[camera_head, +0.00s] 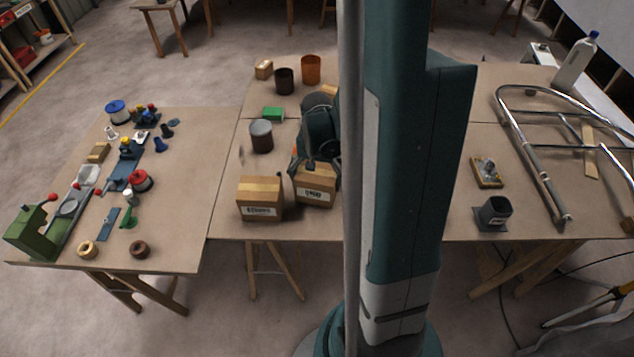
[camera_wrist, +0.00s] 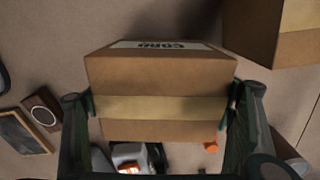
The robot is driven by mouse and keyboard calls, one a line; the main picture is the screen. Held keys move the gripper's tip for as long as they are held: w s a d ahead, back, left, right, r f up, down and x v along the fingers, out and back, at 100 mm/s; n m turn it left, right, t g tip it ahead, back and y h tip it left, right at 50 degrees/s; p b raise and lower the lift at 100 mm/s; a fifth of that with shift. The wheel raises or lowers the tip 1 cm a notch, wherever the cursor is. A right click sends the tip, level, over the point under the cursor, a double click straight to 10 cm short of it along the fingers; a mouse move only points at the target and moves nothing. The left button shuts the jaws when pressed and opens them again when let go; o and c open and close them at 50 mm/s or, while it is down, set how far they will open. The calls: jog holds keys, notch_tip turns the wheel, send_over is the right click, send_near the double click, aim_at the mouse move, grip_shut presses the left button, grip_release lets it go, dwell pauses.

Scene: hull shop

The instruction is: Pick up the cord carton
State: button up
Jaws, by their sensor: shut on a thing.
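The cord carton (camera_head: 315,188) is a brown box with a tan tape band, standing behind and to the right of a similar carton on the middle table. In the wrist view the cord carton (camera_wrist: 160,75) fills the middle, and its white label reads CORD. My gripper (camera_head: 316,168) reaches down over it from above. In the wrist view my gripper's fingers (camera_wrist: 163,100) press on its left and right sides, shut on it. The carton looks level. I cannot tell whether its bottom touches the table.
A second taped carton (camera_head: 260,198) stands close by on the left. An orange piece (camera_wrist: 211,147) shows below the carton.

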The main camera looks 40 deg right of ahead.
aim_at(317, 171)
jog(key=shift+r+p, duration=0.8)
jog(key=shift+r, duration=3.65)
